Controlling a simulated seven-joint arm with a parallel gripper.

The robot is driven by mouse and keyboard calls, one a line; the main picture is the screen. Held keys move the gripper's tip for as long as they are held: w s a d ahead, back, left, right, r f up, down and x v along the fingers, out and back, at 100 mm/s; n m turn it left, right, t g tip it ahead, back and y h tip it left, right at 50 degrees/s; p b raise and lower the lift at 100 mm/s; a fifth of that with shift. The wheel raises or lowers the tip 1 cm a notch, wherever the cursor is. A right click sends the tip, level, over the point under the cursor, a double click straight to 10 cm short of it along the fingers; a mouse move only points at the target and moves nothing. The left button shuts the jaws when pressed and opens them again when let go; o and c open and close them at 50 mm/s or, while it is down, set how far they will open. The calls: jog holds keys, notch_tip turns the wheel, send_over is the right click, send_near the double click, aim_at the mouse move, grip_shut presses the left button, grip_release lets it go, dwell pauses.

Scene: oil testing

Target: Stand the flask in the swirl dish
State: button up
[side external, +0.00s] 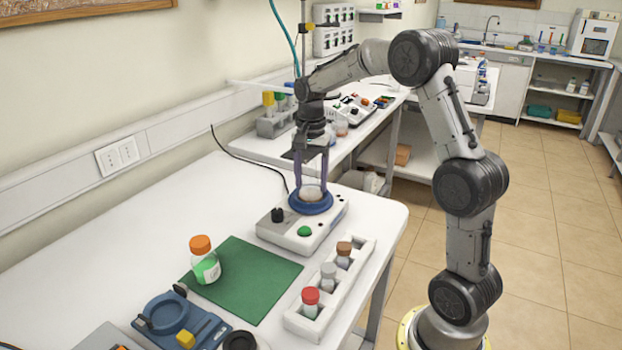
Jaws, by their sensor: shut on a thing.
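The swirl dish (298,208) is a round blue dish on top of a white device with a black knob and a green button. The flask (312,194) is a small, clear-to-whitish vessel, seen low inside the dish's ring. My gripper (311,184) points straight down over the dish, its two purple-blue fingers on either side of the flask, shut on it. The flask looks upright. Its upper part is hard to make out between the fingers, and I cannot tell whether its base touches the dish floor.
A green mat (245,278) bears an orange-capped bottle (205,260) with green contents. A white rack (335,290) with several capped vials stands at the table's right edge. A blue device (180,320) sits at the front left. The white table (120,235) is clear at the back left.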

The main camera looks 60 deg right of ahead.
jog(key=shift+f, duration=0.15)
jog(key=o, duration=1.4)
jog(key=shift+o, duration=0.2)
notch_tip(320, 180, up, 12)
jog(key=shift+r, duration=0.1)
jog(key=s+a+n+t, duration=0.4)
jog(key=s+a+n, duration=0.7)
jog(key=s+a, duration=0.4)
jog(key=s+a+f+n+t, duration=0.1)
jog(key=s+a+f+n, duration=0.2)
jog(key=s+f+n, duration=0.2)
jog(key=shift+s+t, duration=0.3)
jog(key=shift+s, duration=0.75)
